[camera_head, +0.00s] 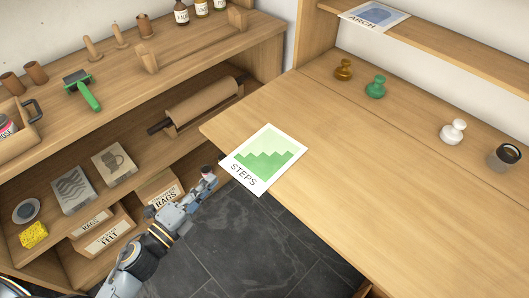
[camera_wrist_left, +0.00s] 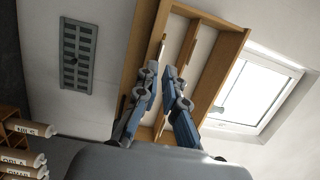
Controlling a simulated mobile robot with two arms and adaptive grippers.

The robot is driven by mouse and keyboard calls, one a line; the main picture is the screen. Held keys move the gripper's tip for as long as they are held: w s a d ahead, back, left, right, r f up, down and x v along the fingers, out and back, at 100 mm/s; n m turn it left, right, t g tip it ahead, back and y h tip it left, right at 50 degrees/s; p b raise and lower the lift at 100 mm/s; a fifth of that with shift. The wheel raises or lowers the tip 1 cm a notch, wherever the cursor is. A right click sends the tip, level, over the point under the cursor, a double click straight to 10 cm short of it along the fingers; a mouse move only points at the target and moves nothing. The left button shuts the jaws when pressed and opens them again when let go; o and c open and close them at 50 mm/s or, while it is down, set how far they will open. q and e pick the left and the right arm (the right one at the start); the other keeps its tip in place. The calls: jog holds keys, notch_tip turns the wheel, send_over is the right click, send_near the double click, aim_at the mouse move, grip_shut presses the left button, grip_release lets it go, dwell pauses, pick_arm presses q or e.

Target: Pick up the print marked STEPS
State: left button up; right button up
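The print marked STEPS (camera_head: 263,158) is a white sheet with green stepped shapes. It lies flat at the near left corner of the wooden table (camera_head: 350,190), with its lettered edge out over the table edge. My left gripper (camera_head: 208,173) is just left of the print, apart from it in the picture. In the left wrist view my left gripper (camera_wrist_left: 161,72) has its two fingertips close together, with a narrow empty gap between them. The print does not show in that view. My right gripper is not in view.
Another print, marked ARCH (camera_head: 374,16), lies on a raised shelf. Brown, green and white knobbed pieces and a dark-topped jar (camera_head: 503,157) stand along the table's back. A shelf unit at left holds a roller (camera_head: 205,105), blocks and boxes. Dark floor (camera_head: 240,240) is clear below the print.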

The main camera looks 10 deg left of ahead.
aim_at(225, 166)
pick_arm(q)
jog(key=shift+p+x, duration=0.35)
jog(key=shift+x, duration=3.1)
jog(key=shift+c, duration=0.2)
grip_shut()
jog(key=shift+r, duration=0.1)
